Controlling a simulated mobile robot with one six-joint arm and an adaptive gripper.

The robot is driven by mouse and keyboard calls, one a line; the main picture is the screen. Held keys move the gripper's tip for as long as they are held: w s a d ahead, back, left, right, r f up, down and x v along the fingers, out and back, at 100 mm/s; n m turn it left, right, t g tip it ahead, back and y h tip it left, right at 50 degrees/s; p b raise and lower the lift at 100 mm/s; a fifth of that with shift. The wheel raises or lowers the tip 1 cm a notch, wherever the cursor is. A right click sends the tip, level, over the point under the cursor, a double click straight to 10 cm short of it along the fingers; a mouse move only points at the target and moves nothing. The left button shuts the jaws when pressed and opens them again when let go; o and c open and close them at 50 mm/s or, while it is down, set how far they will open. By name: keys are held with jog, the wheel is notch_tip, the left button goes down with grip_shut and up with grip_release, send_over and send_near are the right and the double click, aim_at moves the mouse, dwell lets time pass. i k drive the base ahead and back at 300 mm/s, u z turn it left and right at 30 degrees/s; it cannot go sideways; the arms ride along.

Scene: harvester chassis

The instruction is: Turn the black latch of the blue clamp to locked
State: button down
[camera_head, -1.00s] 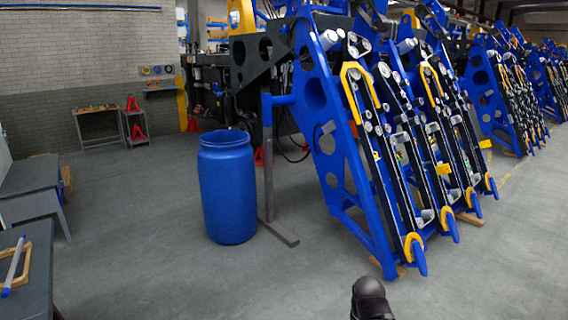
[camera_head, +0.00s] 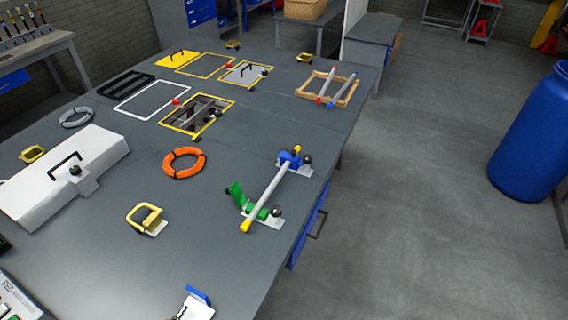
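The blue clamp (camera_head: 289,157) sits on a white plate near the right edge of the grey workbench (camera_head: 225,240). Its black latch (camera_head: 307,160) shows as a round dark knob on its right side; its turn position is too small to tell. A white rod with yellow ends (camera_head: 268,193) runs from the blue clamp to a green clamp (camera_head: 262,213), which has its own black knob (camera_head: 277,211). The green clamp's jaw stands raised at its left. My gripper is not in view.
An orange ring (camera_head: 184,162) lies left of the rod. A white case (camera_head: 62,185), a yellow-handled piece (camera_head: 147,219) and several frames (camera_head: 197,111) are on the bench. A blue barrel (camera_head: 530,140) stands right, with open floor (camera_head: 410,200) between.

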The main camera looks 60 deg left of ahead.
aim_at(308, 159)
jog(key=u, duration=4.85)
jog(key=i, duration=0.1)
jog(key=z, duration=2.75)
jog(key=k, duration=0.65)
jog(key=u, duration=0.15)
jog(key=i, duration=0.45)
jog(key=z, duration=0.05)
